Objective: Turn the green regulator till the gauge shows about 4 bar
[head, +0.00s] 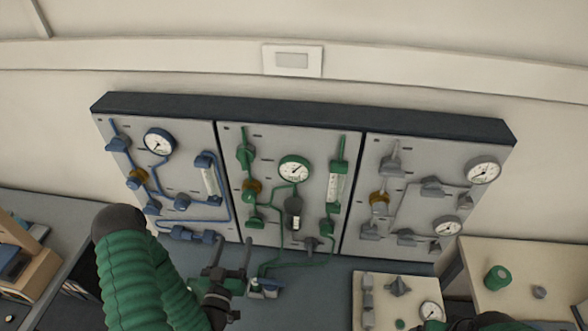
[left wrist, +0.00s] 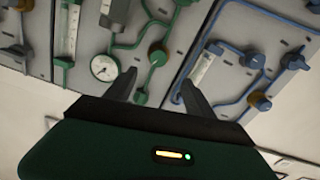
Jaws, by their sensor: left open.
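The green regulator (head: 249,196), a round knob on a brass-coloured body, sits on the left side of the middle panel. It also shows in the left wrist view (left wrist: 158,58). The white round green-line gauge (head: 294,169) is up and to its right; it also shows in the left wrist view (left wrist: 104,67), and its reading is too small to tell. My left gripper (head: 232,257) is open and empty, below the regulator and apart from it. In the left wrist view its fingers (left wrist: 158,78) point towards the panel, with the regulator beyond the gap between them.
A blue-piped panel (head: 105,130) is on the left, a grey-fitted panel (head: 410,195) on the right. A small fittings board (head: 385,312) and a green cylinder (head: 497,278) stand at lower right. Dark parts of my right arm show at the bottom edge.

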